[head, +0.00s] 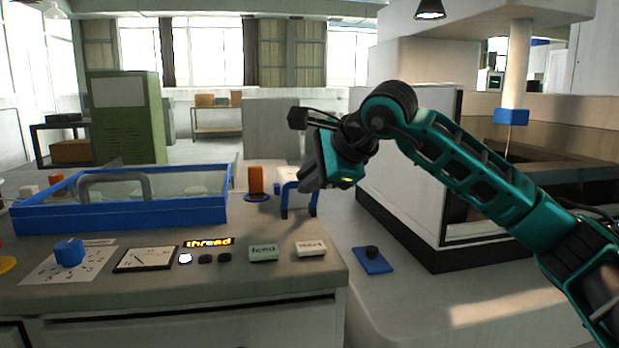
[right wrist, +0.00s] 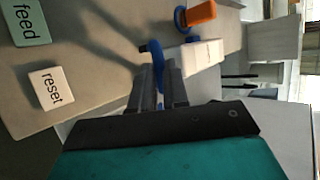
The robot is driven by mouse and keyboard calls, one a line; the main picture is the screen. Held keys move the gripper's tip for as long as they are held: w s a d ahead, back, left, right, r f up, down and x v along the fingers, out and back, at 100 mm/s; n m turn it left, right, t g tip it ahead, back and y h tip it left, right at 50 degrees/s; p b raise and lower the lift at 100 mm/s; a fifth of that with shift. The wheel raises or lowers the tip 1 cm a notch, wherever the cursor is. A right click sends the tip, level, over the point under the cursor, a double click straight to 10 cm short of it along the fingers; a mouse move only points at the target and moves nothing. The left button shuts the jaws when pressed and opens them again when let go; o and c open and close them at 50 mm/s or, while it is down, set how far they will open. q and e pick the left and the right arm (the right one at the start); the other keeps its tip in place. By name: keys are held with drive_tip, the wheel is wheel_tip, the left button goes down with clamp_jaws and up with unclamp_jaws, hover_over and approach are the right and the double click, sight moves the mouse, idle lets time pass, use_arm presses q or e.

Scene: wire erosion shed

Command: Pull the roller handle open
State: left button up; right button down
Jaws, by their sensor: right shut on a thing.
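The roller handle appears to be the blue lever (right wrist: 151,50) beside a white block (right wrist: 205,53) in the right wrist view. In the head view, the white block with blue, leg-like parts (head: 285,200) stands at the right end of the grey bench. My right gripper (head: 306,188) reaches it from the right, and its body partly covers it. In the right wrist view my right gripper (right wrist: 158,80) is shut on the blue lever, which runs between the two fingers. The exact grip is small and partly hidden. My left gripper is not in view.
An orange cylinder (head: 256,180) on a blue base stands just left of the block. A blue-rimmed tank (head: 120,218) fills the bench's left side. The feed button (head: 264,254) and reset button (head: 311,248) lie in front. A white enclosure (head: 400,150) stands to the right.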

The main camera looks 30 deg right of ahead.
drive_tip(key=c, duration=1.1)
unclamp_jaws()
drive_tip(key=shift+s+a+f, duration=0.15)
drive_tip(key=shift+s+f, duration=0.2)
drive_tip(key=shift+f, duration=0.35)
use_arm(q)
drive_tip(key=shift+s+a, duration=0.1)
use_arm(e)
drive_tip(key=shift+r, duration=0.15)
drive_tip(key=shift+s+d+r, duration=0.2)
drive_tip(key=shift+s+r, duration=0.05)
drive_tip(key=shift+r, duration=0.2)
use_arm(q)
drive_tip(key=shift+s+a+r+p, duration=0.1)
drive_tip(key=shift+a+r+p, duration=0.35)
drive_tip(key=shift+p, duration=0.8)
use_arm(e)
drive_tip(key=v, duration=1.2)
drive_tip(key=shift+w, duration=0.1)
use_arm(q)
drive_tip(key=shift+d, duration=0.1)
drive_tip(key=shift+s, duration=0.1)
